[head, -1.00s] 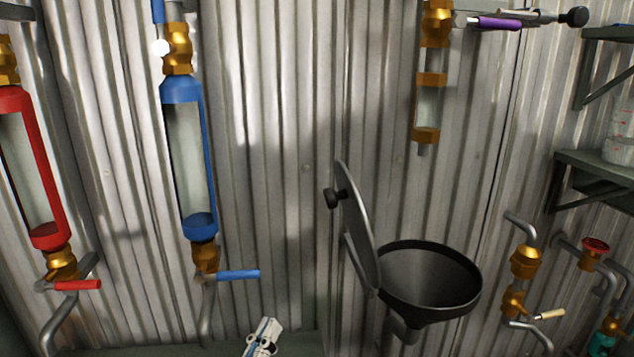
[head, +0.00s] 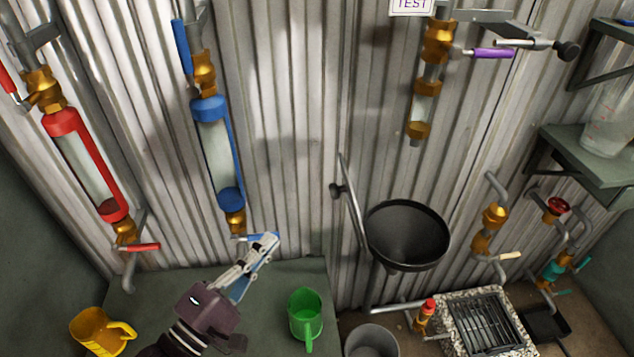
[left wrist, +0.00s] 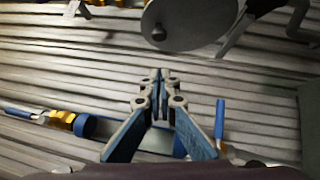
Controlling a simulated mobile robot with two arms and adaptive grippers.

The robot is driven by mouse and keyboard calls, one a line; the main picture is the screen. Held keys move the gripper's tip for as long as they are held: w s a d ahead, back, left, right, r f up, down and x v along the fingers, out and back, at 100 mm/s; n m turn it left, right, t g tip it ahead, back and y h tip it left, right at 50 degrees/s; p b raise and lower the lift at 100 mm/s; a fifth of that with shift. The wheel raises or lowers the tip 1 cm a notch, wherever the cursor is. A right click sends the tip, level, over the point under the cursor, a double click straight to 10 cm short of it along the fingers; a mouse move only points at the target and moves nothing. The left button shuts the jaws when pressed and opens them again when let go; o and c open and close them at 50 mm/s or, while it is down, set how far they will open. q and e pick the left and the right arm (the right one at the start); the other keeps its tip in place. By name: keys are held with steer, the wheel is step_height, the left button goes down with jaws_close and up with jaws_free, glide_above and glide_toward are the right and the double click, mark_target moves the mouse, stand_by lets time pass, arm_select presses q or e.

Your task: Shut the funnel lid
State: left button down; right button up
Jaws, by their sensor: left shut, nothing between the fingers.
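The black funnel (head: 408,236) is fixed at the wall, right of the middle in the head view. Its round lid (head: 352,209) stands upright on the funnel's left side, seen nearly edge-on, so the funnel's mouth is open. A black knob (head: 335,190) sticks out from the lid's left face. In the left wrist view the lid (left wrist: 195,22) is a grey disc at the top, with its knob (left wrist: 158,33) toward me. My left gripper (head: 272,240) is shut and empty, left of the lid and lower, in front of the blue tube's lower valve. My right gripper is not in view.
A green mug (head: 305,314) and a yellow mug (head: 98,332) stand on the grey counter (head: 150,290). A blue-framed tube (head: 217,150) and a red-framed tube (head: 88,170) hang on the corrugated wall.

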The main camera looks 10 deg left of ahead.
arm_select(q)
steer(key=s+d+p+x, duration=0.1)
steer(key=d+p+x, duration=0.1)
steer(key=x, duration=1.1)
steer(key=shift+s+d+r+p, duration=0.15)
steer(key=shift+s+d+p, duration=0.1)
steer(key=shift+p, duration=0.1)
steer(key=shift+w+r, duration=0.1)
